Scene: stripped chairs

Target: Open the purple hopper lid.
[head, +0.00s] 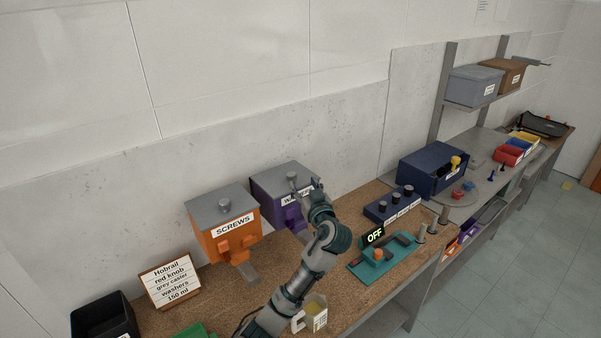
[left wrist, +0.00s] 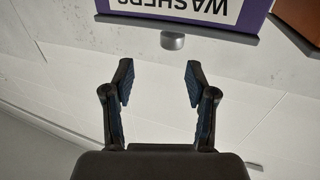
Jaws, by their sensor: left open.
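The purple hopper (head: 268,201) stands on the bench against the wall, with a grey lid (head: 270,179) that lies shut and a small grey knob on top. My left gripper (head: 303,192) is at the right front of this hopper, over its label and near the lid. In the left wrist view the gripper (left wrist: 158,80) is open and empty. There, the upside-down WASHERS label (left wrist: 222,8) and the grey knob (left wrist: 172,41) lie beyond the fingertips, with a gap between. My arm hides part of the hopper's front. My right gripper is out of view.
An orange SCREWS hopper (head: 226,225) stands close on the left. A blue box with black knobs (head: 390,205) and a teal OFF fixture (head: 383,260) are to the right.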

